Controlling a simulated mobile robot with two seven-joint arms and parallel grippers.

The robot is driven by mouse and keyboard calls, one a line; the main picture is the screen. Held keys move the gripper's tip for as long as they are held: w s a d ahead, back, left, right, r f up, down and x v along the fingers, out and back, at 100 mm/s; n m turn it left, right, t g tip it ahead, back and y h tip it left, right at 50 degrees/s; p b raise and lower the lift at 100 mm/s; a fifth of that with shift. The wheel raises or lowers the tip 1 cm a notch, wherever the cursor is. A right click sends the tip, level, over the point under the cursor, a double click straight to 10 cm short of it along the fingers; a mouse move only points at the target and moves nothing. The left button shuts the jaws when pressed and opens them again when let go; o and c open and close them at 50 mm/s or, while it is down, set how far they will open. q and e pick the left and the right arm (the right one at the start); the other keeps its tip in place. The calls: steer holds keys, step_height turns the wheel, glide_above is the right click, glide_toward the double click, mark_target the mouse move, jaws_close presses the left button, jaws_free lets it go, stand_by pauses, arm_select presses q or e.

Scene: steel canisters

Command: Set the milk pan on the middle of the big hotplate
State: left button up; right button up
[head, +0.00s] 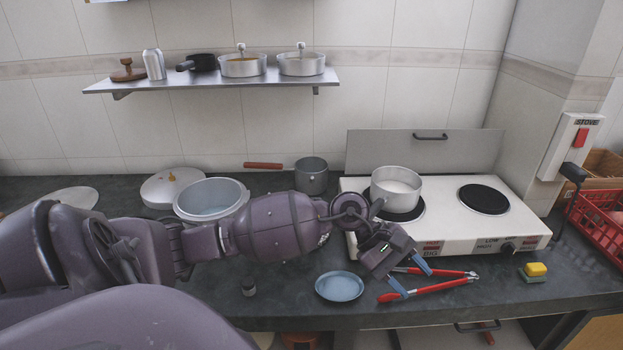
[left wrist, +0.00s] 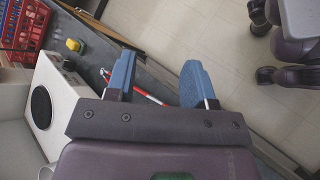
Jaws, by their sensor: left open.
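A light metal pan (head: 396,187), which I take to be the milk pan, stands upright on the big hotplate (head: 402,214), the left plate of the white stove. Its dark handle (head: 376,207) points toward the front left. The pan hides much of the plate, so I cannot tell how well it is centred. My left gripper (head: 409,278) is open and empty in front of the stove, apart from the pan, above the red tongs. Its blue fingers also show spread in the left wrist view (left wrist: 158,76). My right gripper is not in view.
The small hotplate (head: 483,199) is bare. Red tongs (head: 430,288) and a blue dish (head: 339,286) lie at the counter's front. A grey pot (head: 311,176), a large pot (head: 210,198) and a yellow sponge (head: 536,269) are nearby. A red crate (head: 598,215) stands right.

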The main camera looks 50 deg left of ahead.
arm_select(q)
steer(key=s+a+f+m+t+y, duration=0.3)
steer(key=s+f+m+t+y, duration=0.1)
steer(key=s+f, duration=0.5)
steer(key=s+a+f+m+t+y, duration=0.4)
steer(key=s+f+m+y, duration=0.3)
steer(key=f, duration=0.7)
steer(key=shift+s+a+m+t, duration=0.15)
steer(key=shift+s+m+t, duration=0.15)
steer(key=shift+s+m, duration=0.85)
